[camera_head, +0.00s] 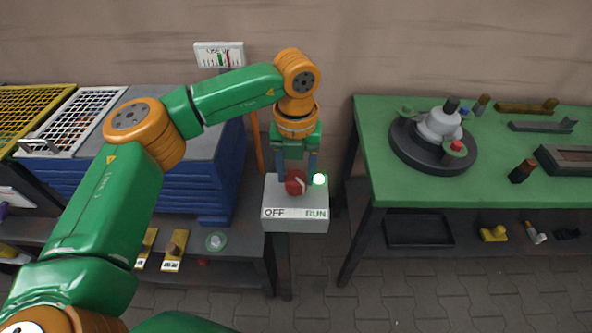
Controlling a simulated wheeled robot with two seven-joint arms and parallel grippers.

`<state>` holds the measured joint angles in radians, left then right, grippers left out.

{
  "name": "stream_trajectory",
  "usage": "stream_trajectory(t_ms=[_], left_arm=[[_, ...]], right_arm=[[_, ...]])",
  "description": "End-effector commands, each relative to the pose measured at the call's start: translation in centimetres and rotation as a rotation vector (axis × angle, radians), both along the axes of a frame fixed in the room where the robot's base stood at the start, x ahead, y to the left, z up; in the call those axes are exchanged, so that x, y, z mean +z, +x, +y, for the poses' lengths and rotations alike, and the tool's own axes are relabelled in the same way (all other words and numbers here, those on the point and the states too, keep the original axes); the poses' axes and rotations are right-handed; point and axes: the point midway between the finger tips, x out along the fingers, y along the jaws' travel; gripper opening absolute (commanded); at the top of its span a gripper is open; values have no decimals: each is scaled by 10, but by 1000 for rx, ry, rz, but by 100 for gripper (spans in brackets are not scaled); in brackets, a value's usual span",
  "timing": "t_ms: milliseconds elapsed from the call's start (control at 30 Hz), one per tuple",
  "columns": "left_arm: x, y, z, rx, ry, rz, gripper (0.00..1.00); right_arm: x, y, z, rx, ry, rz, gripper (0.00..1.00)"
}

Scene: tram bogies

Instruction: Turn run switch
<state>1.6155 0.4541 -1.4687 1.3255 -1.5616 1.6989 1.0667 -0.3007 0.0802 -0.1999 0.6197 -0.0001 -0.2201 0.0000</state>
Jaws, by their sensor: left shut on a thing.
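The run switch is a round red knob (294,183) with a pale pointer mark on top of a grey box (296,224). The box front reads OFF at the left and RUN at the right. The pale mark on the knob slants, and its exact setting is hard to tell. A small lamp (319,180) with a white, green-edged glow sits right of the knob. My left gripper (296,176) reaches down from above with its fingers at the knob, shut on it. The knob's far side is partly hidden by the gripper. My right gripper is not in view.
A blue cabinet (170,190) with a grey top stands left of the box. A green table (400,185) with a dark round fixture (405,150) and several small parts stands right. A white gauge sign (219,55) stands behind. Paved floor shows in front.

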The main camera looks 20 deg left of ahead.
Motion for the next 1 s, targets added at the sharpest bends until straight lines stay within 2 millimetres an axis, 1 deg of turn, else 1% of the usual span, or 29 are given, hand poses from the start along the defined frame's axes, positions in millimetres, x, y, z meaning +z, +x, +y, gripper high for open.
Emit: stream_trajectory(t_ms=[200,367,567,1000], left_arm=[[0,0,0,-21,-1,0,2],[0,0,0,-91,0,0,2],[0,0,0,-247,-2,-1,2],[0,0,0,-666,-1,-2,2]], right_arm=[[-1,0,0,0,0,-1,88],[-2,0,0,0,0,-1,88],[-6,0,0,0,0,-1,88],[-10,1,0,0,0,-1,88]])
